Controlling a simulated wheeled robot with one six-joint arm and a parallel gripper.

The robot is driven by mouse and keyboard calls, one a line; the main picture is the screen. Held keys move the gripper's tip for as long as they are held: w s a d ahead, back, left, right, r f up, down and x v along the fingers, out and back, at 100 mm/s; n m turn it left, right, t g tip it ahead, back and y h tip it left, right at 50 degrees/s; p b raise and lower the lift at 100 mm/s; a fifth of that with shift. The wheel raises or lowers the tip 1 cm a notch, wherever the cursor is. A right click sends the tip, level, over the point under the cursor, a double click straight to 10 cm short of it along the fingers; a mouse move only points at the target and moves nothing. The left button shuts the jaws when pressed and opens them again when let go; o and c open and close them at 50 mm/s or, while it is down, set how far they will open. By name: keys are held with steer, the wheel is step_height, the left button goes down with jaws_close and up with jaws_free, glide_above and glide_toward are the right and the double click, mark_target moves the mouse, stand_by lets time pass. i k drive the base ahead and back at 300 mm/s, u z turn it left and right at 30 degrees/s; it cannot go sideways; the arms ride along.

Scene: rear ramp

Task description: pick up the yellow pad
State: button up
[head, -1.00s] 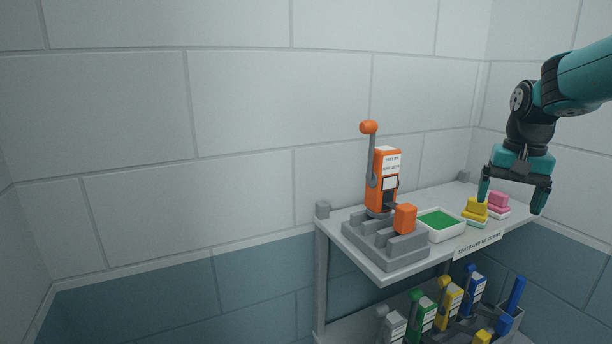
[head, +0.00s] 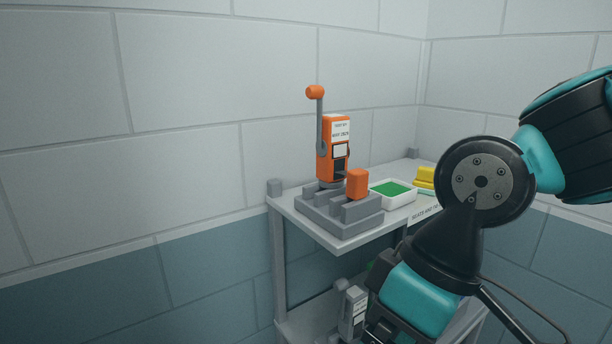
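The yellow pad (head: 425,177) sits on the upper shelf, just right of the white tray with the green insert. My arm partly covers its right side. My gripper (head: 420,302) is in the lower right of the head view, low and in front of the shelf unit, below and apart from the pad. Its teal body shows, but its fingertips are not clear, so I cannot tell how wide they stand or whether anything is between them.
The white tray with green insert (head: 393,191) is on the upper shelf (head: 300,214). Left of it stands an orange lever device (head: 331,152) on a grey stepped base, with an orange block (head: 357,184). A labelled grey device (head: 352,308) is on the lower shelf. My arm hides much of the right side.

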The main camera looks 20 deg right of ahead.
mark_target(423, 181)
steer(key=z, duration=0.55)
steer(key=k, duration=0.35)
steer(key=z, duration=0.5)
steer(key=i, duration=0.95)
steer(key=u, duration=0.5)
